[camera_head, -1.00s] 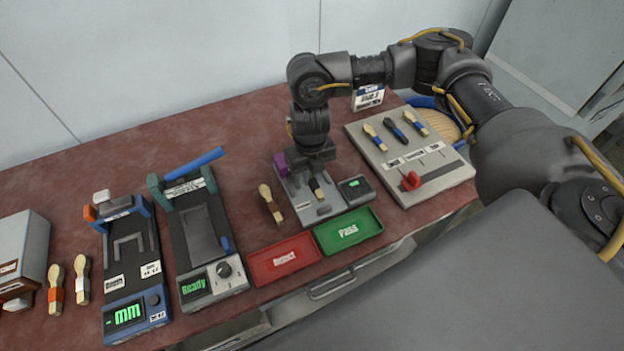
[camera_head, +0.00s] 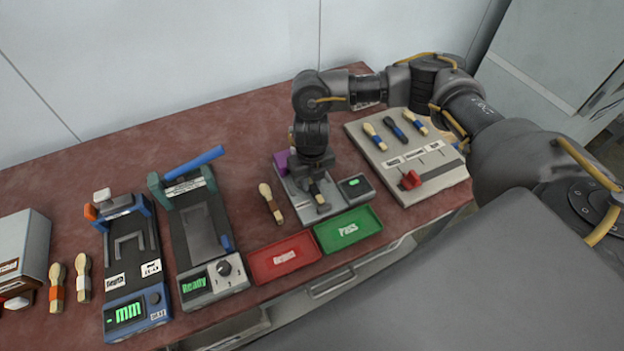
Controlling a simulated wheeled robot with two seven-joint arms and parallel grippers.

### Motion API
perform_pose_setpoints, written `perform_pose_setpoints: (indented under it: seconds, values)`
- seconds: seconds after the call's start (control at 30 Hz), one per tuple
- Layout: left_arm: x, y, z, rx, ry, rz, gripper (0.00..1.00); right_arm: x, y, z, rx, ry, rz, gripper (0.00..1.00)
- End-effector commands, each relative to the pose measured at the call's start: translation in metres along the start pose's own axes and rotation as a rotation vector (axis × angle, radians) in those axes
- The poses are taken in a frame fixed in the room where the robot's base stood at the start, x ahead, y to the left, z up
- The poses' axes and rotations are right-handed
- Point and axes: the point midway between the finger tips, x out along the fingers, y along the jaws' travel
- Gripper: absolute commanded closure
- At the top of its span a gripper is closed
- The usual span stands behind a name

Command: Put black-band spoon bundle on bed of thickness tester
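My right gripper (camera_head: 314,178) points down over a small grey device (camera_head: 333,206) with a green display. A spoon bundle with a dark band (camera_head: 319,194) is at its fingertips, over the device's plate. The fingers are too small and dark to tell whether they hold it. Another wooden spoon bundle with a dark brownish band (camera_head: 271,204) lies on the table just left of that device. The blue-framed tester (camera_head: 129,262) with a green "mm" display stands at left, its dark bed bare. I take it for the thickness tester. My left gripper is not in view.
A red tray (camera_head: 270,271) and green tray (camera_head: 363,238) lie in front. A grey board (camera_head: 436,178) with several bundles is at right. Two bundles and a white box (camera_head: 20,245) are at left.

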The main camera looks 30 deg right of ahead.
Motion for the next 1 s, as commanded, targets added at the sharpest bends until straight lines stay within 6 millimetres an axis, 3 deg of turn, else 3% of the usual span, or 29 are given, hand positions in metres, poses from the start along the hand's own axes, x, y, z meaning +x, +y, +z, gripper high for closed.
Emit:
perform_pose_setpoints:
  seconds: [0.1, 0.47, 1.0]
  values:
    - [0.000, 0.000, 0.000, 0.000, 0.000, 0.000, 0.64, 0.000, 0.000, 0.000, 0.000, 0.000, 0.000, 0.65]
    - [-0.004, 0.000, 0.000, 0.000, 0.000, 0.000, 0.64, -0.008, 0.000, 0.000, -0.001, -0.001, 0.000, 0.65]
    - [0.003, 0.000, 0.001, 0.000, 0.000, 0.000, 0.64, -0.105, 0.000, 0.001, -0.001, -0.004, -0.001, 0.65]
